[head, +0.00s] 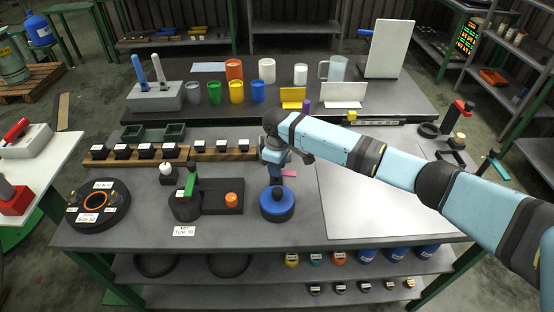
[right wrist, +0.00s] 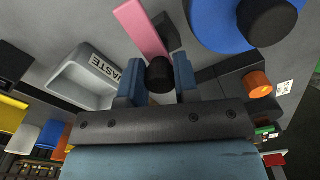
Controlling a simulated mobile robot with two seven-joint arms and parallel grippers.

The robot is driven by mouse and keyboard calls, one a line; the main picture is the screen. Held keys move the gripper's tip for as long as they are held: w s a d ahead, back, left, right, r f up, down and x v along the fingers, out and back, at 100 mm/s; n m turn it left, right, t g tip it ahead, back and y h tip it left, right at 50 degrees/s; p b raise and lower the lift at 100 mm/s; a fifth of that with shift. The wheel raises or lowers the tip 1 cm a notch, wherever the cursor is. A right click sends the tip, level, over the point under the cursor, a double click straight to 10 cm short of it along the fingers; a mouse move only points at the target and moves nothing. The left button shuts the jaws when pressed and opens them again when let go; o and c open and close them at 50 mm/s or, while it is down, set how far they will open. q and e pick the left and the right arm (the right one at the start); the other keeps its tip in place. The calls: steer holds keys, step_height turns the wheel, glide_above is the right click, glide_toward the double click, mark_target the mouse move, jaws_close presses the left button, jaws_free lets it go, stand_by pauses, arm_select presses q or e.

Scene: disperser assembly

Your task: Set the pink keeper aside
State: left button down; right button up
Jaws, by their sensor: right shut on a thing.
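The pink keeper (right wrist: 138,27) is a flat pink bar with a black knob at its near end, seen best in the right wrist view. In the head view only a small pink piece of it (head: 289,173) shows beside my gripper. My right gripper (right wrist: 158,78) is shut on its black knob, with one blue finger on each side. In the head view my right gripper (head: 275,172) is just behind the blue round part (head: 277,212). Whether the keeper touches the table is not clear. My left gripper is out of view.
A grey tray labelled WASTE (right wrist: 68,92) lies left of my gripper in the right wrist view. A dark fixture with an orange knob (head: 231,199) stands left of the blue part. A pale bare panel (head: 375,200) to the right is clear on top.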

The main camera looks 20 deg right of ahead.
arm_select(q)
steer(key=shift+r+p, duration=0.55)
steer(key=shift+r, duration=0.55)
arm_select(e)
steer(key=shift+n, duration=0.9)
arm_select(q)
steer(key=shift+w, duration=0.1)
arm_select(e)
steer(key=o, duration=0.9)
arm_select(q)
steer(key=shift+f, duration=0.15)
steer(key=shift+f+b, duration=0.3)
steer(key=shift+b, duration=0.1)
arm_select(e)
step_height(320, 180, up, 14)
steer(key=shift+f, duration=0.1)
